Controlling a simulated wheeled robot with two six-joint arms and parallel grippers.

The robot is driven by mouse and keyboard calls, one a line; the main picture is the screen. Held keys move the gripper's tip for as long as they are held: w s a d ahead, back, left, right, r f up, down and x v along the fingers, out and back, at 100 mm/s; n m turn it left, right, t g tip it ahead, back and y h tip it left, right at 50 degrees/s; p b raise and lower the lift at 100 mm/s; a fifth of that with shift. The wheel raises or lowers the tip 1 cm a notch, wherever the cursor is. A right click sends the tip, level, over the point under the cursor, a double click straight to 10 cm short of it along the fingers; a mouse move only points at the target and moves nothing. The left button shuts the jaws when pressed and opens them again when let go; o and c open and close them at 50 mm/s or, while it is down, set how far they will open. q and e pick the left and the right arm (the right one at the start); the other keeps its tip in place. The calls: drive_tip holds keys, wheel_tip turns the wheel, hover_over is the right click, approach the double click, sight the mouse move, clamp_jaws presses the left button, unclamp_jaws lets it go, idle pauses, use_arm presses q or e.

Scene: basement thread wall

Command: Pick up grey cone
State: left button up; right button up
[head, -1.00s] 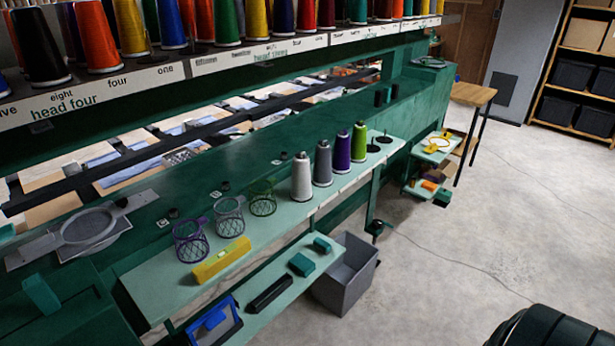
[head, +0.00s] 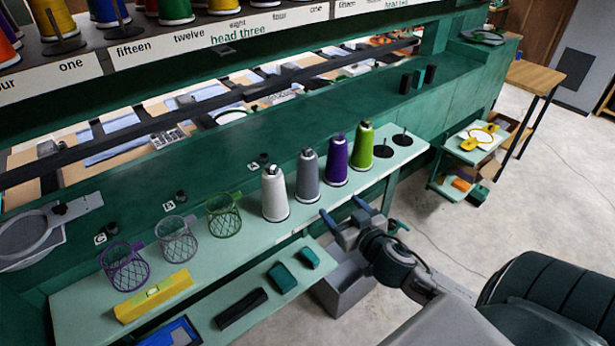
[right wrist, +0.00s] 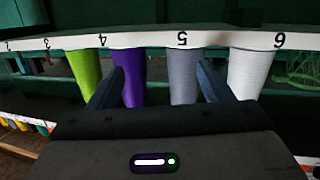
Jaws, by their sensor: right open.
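The grey cone (head: 308,178) stands upright on the pale green shelf (head: 240,248), between the white cone (head: 273,195) and the purple cone (head: 337,163). A green cone (head: 362,148) stands right of the purple one. My right gripper (head: 342,209) is open and empty in front of the shelf edge, apart from the cones. In the right wrist view, which looks upside down, the grey cone (right wrist: 184,75) and purple cone (right wrist: 130,78) appear between the fingers of the gripper (right wrist: 157,85), the grey one nearer the right finger. My left gripper is not in view.
Two black spindles (head: 402,139) stand empty right of the green cone. A lower shelf (head: 225,315) holds small boxes. A grey bin (head: 340,290) stands below on the floor.

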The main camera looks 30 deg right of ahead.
sight(315, 181)
drive_tip(key=w+r+y, duration=0.1)
drive_tip(key=w+a+r+n+t+y, duration=0.1)
drive_tip(key=r, duration=0.1)
drive_tip(key=w+r+n+t+y+p, duration=0.1)
drive_tip(key=y, duration=0.1)
drive_tip(key=shift+w+a+r, duration=0.25)
drive_tip(key=shift+r, duration=0.1)
drive_tip(key=shift+w+a+r+p, duration=0.1)
drive_tip(key=shift+w+a+p, duration=0.1)
drive_tip(key=shift+w+p, duration=0.35)
drive_tip(key=shift+w+f, duration=0.25)
drive_tip(key=shift+w, duration=0.85)
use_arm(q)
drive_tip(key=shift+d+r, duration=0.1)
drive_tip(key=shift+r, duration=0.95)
use_arm(e)
drive_tip(key=shift+w+a, duration=0.2)
drive_tip(key=shift+w, duration=0.45)
drive_tip(key=shift+w+a+f+b, duration=0.1)
drive_tip(key=shift+w+f+b, duration=0.15)
drive_tip(key=shift+w, duration=0.8)
drive_tip(key=shift+w+a+f+b, duration=0.1)
drive_tip(key=shift+w+f, duration=0.15)
drive_tip(key=shift+w, duration=1.3)
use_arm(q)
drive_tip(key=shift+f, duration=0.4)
